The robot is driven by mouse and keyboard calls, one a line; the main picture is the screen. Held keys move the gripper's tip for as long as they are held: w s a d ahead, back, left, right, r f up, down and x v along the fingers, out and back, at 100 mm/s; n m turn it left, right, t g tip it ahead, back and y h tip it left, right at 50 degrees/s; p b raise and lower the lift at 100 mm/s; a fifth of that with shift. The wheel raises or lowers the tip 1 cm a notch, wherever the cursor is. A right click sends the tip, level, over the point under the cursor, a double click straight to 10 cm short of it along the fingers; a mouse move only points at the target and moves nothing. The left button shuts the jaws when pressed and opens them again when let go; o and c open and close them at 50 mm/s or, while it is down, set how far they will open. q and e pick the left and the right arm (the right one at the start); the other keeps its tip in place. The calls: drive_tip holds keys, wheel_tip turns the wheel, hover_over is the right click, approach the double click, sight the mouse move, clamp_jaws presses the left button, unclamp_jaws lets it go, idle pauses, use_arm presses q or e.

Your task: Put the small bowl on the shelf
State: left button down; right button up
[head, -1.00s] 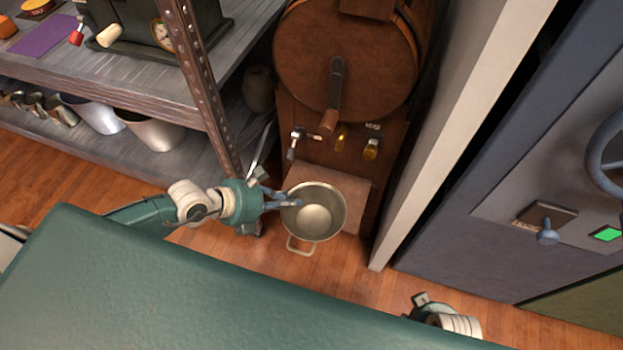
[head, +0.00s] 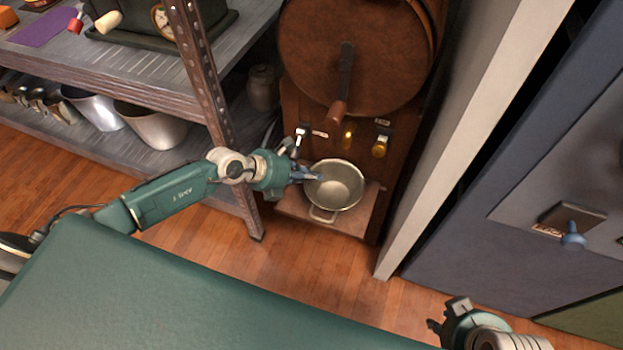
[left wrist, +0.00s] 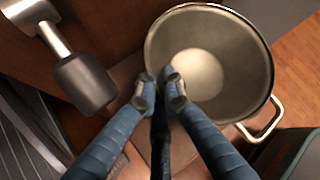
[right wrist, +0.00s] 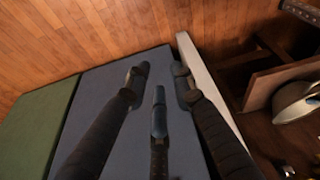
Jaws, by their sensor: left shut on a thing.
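The small bowl (head: 340,197) is a round metal pot with a loop handle, upright, in front of the wooden barrel cabinet. It also fills the upper middle of the left wrist view (left wrist: 236,105). My left gripper (head: 312,177) is shut on its left rim; its fingertips show at the rim in the left wrist view (left wrist: 160,92). The bowl overlaps a low wooden shelf (head: 364,222) below the taps; whether it touches that shelf I cannot tell. My right gripper (head: 445,316) is at the lower right, open and empty, its fingers apart in the right wrist view (right wrist: 160,82).
A metal rack (head: 208,85) with several metal bowls (head: 152,128) stands at left. Taps (head: 380,146) and a lever (head: 341,95) stick out of the cabinet above the bowl. A pale wall edge (head: 440,160) and a blue-grey safe (head: 480,240) bound the right. The front floor is clear.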

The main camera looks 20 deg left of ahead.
use_arm(q)
drive_tip(key=shift+w+f, duration=0.2)
drive_tip(key=shift+f, duration=0.1)
use_arm(e)
drive_tip(key=w, duration=0.1)
drive_tip(key=w+a+t, duration=0.1)
drive_tip(key=w, duration=0.1)
drive_tip(key=w+r+t, duration=0.1)
drive_tip(key=shift+w+a+r, duration=0.1)
drive_tip(key=shift+w+a, duration=0.05)
drive_tip(key=shift+w, duration=0.1)
use_arm(q)
drive_tip(key=shift+f, duration=0.15)
use_arm(e)
drive_tip(key=shift+w+a+y, duration=0.1)
drive_tip(key=shift+w+y, duration=0.15)
drive_tip(key=shift+y, duration=0.05)
use_arm(q)
drive_tip(key=c, duration=2.2)
unclamp_jaws()
use_arm(e)
drive_tip(key=shift+r, duration=0.1)
